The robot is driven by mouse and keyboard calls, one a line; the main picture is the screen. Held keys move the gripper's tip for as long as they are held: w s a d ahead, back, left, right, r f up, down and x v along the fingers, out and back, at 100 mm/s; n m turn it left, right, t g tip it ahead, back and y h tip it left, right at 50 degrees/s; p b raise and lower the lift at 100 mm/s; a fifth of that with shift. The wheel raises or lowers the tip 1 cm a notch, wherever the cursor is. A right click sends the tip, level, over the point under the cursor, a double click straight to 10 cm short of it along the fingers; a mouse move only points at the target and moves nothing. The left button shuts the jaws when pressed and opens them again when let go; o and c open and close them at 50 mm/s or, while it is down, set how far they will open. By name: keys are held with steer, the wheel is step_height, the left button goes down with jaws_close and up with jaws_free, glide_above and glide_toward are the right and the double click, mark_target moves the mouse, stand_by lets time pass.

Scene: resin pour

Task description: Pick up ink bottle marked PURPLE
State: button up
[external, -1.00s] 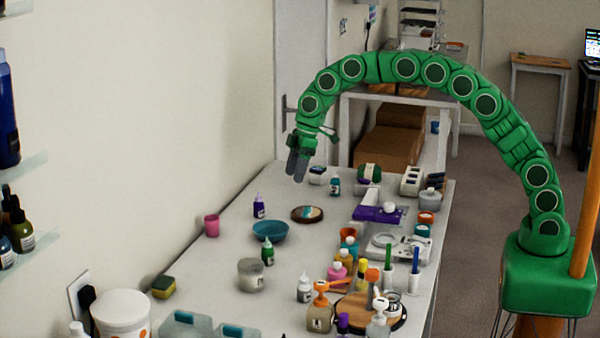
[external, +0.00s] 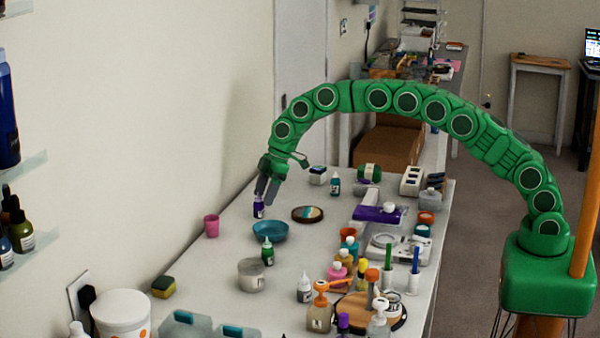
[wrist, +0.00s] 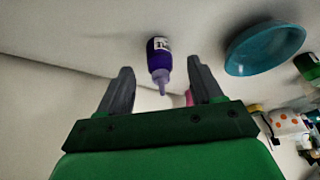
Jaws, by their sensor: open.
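The purple ink bottle (external: 258,208) stands upright on the white table near the wall, behind the teal bowl. In the wrist view the purple bottle (wrist: 159,62) has a white label and a pale nozzle, and it appears between the two open fingers. My gripper (external: 266,195) is open, its grey fingertips just above and at the bottle in the external view, partly covering its top. In the wrist view my gripper (wrist: 160,82) has a finger on each side of the bottle, with gaps showing on both sides.
The teal bowl (external: 270,231) stands just in front of the bottle, and a pink cup (external: 211,226) to its left. A round wooden coaster (external: 307,214) lies to the right. A green bottle (external: 267,253) stands in front of the bowl. Table between wall and bottle is clear.

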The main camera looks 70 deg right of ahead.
mark_target(259, 197)
steer(key=shift+w+a+f, duration=0.5)
steer(key=shift+w+f, duration=0.15)
steer(key=shift+f, duration=0.1)
steer(key=shift+x, duration=1.55)
steer(key=shift+r, duration=0.1)
steer(key=c, duration=1.1)
steer(key=shift+o, duration=0.2)
